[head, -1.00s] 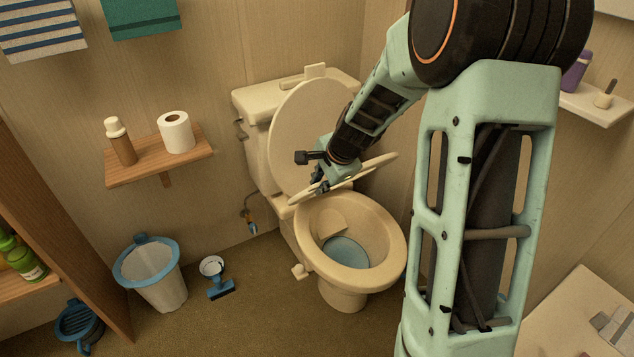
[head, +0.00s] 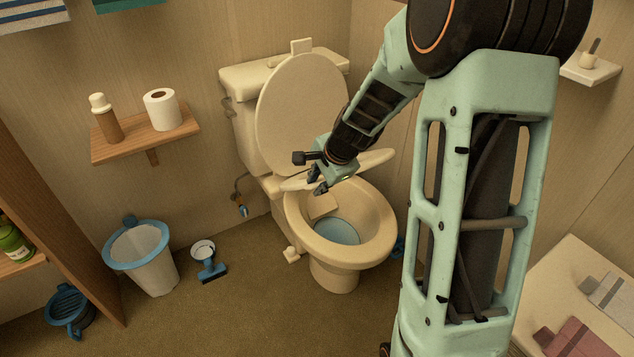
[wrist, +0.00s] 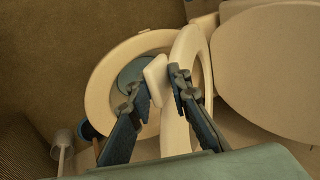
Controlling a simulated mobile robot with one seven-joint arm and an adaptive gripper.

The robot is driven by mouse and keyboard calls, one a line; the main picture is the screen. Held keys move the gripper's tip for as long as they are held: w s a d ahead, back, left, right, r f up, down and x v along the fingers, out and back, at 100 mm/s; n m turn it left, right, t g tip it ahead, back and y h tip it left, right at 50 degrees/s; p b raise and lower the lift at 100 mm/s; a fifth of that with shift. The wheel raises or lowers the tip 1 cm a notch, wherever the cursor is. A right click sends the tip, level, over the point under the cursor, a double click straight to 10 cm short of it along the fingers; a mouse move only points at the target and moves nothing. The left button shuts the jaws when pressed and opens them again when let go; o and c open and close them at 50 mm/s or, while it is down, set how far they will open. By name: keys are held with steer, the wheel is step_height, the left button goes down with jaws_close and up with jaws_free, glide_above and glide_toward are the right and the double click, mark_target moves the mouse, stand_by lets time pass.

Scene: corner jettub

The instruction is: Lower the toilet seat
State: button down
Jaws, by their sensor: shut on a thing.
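The cream toilet (head: 338,265) stands by the back wall, with its lid (head: 300,110) raised against the tank. The seat (head: 372,160) is a ring tilted up above the bowl, seen almost edge-on, between lid and bowl. In the wrist view the seat (wrist: 199,45) runs down past the fingers, with the bowl (wrist: 97,85) behind it at left and the lid (wrist: 275,75) at right. My gripper (head: 318,181) is at the seat's near left side, shut on it. In the wrist view my gripper (wrist: 157,82) has a pale part between its fingers. The exact contact is partly hidden.
A bin (head: 143,260) and a toilet brush set (head: 206,258) stand on the floor left of the toilet. A wall shelf (head: 145,140) holds a bottle and a paper roll. A wooden cabinet (head: 60,200) is at far left. Floor in front of the toilet is clear.

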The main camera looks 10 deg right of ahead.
steer(key=c, duration=2.3)
jaws_free()
steer(key=shift+s+f, duration=0.15)
steer(key=shift+f, duration=0.05)
steer(key=shift+r, duration=0.1)
steer(key=shift+r, duration=0.45)
steer(key=v, duration=1.1)
steer(key=shift+s, duration=0.15)
